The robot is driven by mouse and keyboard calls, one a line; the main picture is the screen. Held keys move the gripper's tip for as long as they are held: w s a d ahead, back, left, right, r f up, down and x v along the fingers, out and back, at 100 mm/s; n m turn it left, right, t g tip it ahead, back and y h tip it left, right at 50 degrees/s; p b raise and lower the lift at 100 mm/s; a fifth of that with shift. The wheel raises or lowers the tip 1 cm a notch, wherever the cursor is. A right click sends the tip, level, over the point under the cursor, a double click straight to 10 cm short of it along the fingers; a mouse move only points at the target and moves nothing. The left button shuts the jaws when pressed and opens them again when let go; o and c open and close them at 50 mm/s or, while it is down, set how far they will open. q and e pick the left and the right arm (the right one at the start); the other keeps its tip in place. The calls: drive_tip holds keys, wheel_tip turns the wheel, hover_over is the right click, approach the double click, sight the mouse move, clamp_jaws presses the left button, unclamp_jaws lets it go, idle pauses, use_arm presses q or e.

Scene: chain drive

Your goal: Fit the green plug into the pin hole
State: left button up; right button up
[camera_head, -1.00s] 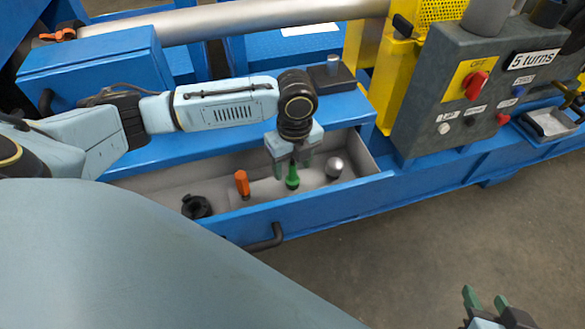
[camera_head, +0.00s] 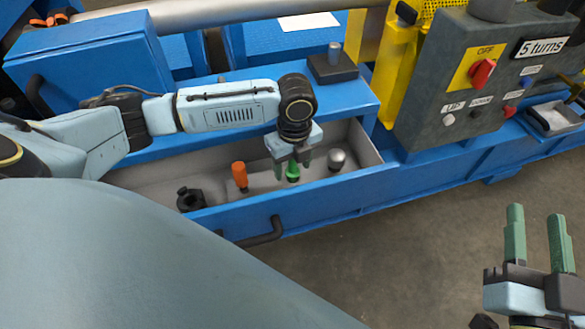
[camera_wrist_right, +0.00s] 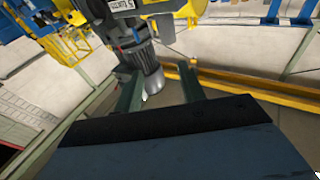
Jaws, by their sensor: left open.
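The green plug (camera_head: 293,171) stands in the open drawer in the head view, between an orange-handled piece and a silver-knobbed piece. My left gripper (camera_head: 292,172) points down over the plug with its fingers apart on either side of it. I cannot tell whether the fingers touch it. My right gripper (camera_head: 537,240) is at the lower right of the head view, fingers up, open and empty over the floor. Its fingers also show in the right wrist view (camera_wrist_right: 162,92), apart. I cannot make out a pin hole for certain.
The drawer (camera_head: 330,193) also holds an orange piece (camera_head: 240,176), a silver knob (camera_head: 337,160) and a black ring-like part (camera_head: 190,200). A dark block with a pin (camera_head: 333,66) sits on the blue ledge behind. A grey control box (camera_head: 470,90) stands to the right.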

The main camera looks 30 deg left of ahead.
use_arm(q)
drive_tip(key=shift+f, duration=0.45)
use_arm(e)
drive_tip(key=shift+s+a+r+t, duration=0.1)
drive_tip(key=shift+s+r+t, duration=0.1)
drive_tip(key=shift+r+t, duration=0.75)
use_arm(q)
drive_tip(key=shift+c, duration=0.5)
use_arm(e)
drive_tip(key=shift+r, duration=0.1)
use_arm(q)
drive_tip(key=c, duration=1)
drive_tip(key=shift+r, duration=0.2)
use_arm(e)
drive_tip(key=shift+g, duration=0.35)
